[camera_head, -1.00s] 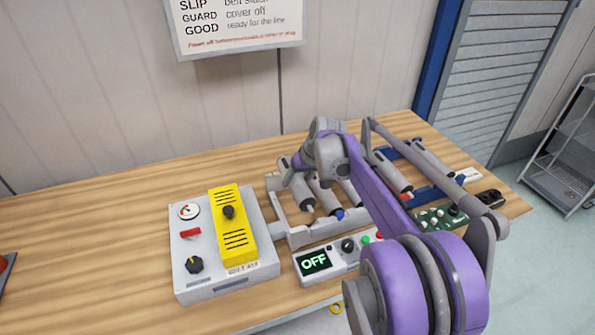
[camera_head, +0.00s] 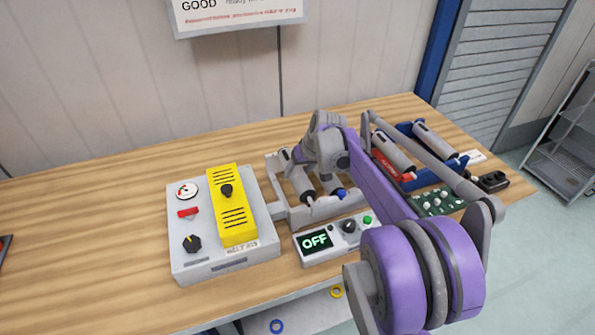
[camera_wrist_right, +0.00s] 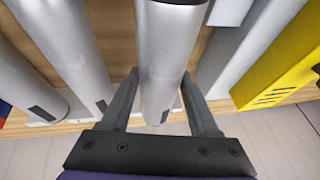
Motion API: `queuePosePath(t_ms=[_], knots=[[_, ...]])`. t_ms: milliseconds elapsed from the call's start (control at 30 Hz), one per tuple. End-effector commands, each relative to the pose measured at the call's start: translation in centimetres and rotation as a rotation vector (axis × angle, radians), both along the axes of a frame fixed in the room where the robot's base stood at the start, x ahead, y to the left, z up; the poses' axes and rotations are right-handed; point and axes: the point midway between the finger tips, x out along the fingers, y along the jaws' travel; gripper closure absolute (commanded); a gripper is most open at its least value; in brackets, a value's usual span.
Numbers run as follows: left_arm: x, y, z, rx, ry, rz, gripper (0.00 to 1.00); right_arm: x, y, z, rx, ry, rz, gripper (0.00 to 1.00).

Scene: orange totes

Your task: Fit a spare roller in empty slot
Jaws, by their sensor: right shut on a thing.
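My right gripper (camera_wrist_right: 162,88) is shut on a grey roller (camera_wrist_right: 168,50), its fingers on either side of it. In the head view my right wrist hangs over the roller frame (camera_head: 325,208), and my arm hides the fingers and part of the frame. A grey roller (camera_head: 298,183) shows at the frame's left side, and a blue piece (camera_head: 341,194) shows at its front rail. Further grey rollers (camera_wrist_right: 68,45) lie left of the held one in the wrist view. I cannot tell whether the held roller touches the frame. My left gripper is out of view.
A grey box with a yellow slotted cover (camera_head: 232,205) stands left of the frame. A control box reading OFF (camera_head: 316,241) is in front. Rollers (camera_head: 394,150) rest on a red and blue rack (camera_head: 418,182) at right.

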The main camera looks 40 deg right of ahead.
Motion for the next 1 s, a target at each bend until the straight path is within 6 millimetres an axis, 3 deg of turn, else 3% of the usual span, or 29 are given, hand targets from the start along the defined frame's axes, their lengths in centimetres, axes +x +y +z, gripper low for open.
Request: queuePosePath(t_ms=[533, 1000], knots=[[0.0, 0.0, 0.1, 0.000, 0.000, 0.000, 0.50, -0.1, 0.0, -0.1, 0.000, 0.000, 0.000, 1.00], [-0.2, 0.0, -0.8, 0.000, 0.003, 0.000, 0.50, -0.1, 0.0, -1.4, 0.000, 0.000, 0.000, 1.00]])
